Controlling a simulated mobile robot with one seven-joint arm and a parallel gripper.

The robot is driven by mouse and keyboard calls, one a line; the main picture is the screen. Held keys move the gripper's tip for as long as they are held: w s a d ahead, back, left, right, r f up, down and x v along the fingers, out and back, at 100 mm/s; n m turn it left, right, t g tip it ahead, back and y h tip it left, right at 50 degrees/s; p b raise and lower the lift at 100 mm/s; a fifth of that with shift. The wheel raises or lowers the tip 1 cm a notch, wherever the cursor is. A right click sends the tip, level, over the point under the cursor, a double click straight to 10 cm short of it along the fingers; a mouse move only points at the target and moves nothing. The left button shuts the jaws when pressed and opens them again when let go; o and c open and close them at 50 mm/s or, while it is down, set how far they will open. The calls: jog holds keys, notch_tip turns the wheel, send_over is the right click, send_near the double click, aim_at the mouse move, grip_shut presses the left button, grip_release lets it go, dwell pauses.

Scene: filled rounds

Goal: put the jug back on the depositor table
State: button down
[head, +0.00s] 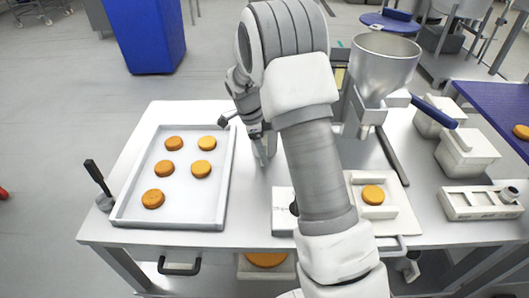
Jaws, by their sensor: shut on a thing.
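My gripper (262,150) points down over the white depositor table (255,112), just right of the baking tray. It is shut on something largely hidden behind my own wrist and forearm. I take this to be the jug, but its shape cannot be made out, nor whether it touches the table.
A tray (228,180) with several orange rounds fills the table's left. A dark-handled tool (98,178) stands beside it. One round (373,195) lies on a pale plate right of my arm. White bins (467,152) stand at right. A blue bin (146,35) stands on the floor behind.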

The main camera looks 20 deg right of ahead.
jog(key=shift+f, duration=0.35)
jog(key=shift+f, duration=0.25)
grip_release()
jog(key=shift+r, duration=0.1)
jog(key=shift+r, duration=0.1)
